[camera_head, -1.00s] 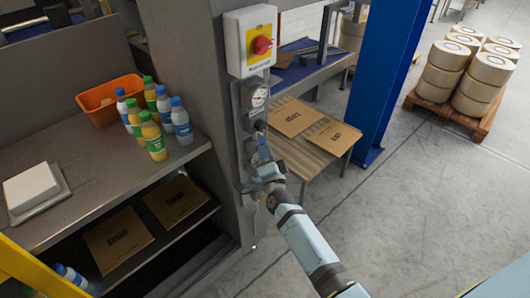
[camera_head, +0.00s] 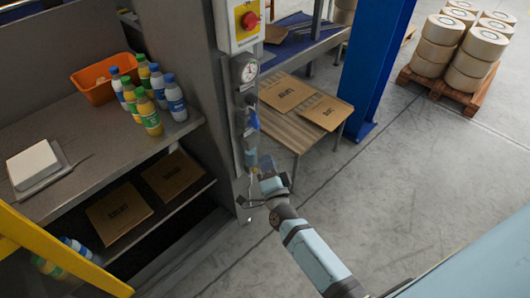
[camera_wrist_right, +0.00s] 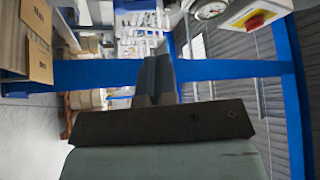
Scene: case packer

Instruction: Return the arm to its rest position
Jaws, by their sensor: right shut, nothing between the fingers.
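My right arm comes in from the bottom right of the head view. Its gripper (camera_head: 264,166) is in front of the lower end of the grey column's fittings, and it looks empty. In the right wrist view the two dark fingers (camera_wrist_right: 155,72) are together with nothing between them. The round pressure gauge (camera_head: 245,70) and the blue-topped fitting below it (camera_head: 253,118) are on the column above the gripper. I cannot tell the exact gap between gripper and column. My left gripper is not in view.
A red knob on a yellow-and-white box (camera_head: 249,20) is above the gauge. Left is a shelf with bottles (camera_head: 150,112), an orange bin (camera_head: 92,82) and flat cartons (camera_head: 120,212). A slatted table (camera_head: 300,133) and blue post (camera_head: 370,75) stand behind.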

